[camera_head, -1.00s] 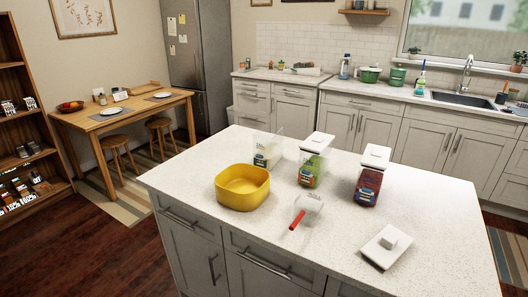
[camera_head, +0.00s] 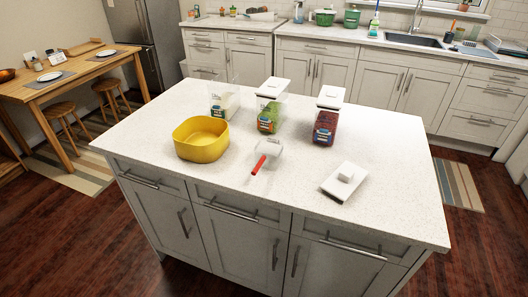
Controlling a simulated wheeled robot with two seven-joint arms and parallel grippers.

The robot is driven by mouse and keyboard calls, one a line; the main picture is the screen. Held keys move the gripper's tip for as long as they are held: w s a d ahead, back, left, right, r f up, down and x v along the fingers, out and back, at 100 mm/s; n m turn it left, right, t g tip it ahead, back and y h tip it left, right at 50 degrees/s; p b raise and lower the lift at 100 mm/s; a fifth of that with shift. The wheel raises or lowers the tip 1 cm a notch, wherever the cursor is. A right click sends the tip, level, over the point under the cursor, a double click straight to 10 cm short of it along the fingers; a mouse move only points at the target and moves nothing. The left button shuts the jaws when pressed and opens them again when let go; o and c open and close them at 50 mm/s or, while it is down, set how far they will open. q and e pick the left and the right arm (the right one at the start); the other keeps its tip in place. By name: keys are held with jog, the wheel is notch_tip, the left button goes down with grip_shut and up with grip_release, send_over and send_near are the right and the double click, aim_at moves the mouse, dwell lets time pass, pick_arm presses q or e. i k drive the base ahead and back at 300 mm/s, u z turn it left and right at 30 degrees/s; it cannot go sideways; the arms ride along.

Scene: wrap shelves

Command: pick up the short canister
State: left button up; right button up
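Three clear canisters stand upright on the white island counter (camera_head: 400,200). The left canister (camera_head: 222,103) has no lid on and looks nearly clear, with a label and some pale contents. The middle canister (camera_head: 269,112) has a white lid and green contents. The right canister (camera_head: 325,124) has a white lid and dark red contents. The left one looks a little shorter than the lidded two, but I cannot tell heights surely. A loose white lid (camera_head: 344,181) lies at the front right. Neither of my grippers is in view.
The counter's right part and front edge are clear. A wooden table (camera_head: 70,75) and stools stand at the left.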

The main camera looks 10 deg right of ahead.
aim_at(223, 91)
jog(key=u, duration=1.7)
jog(key=i, duration=2.3)
jog(key=z, duration=2.2)
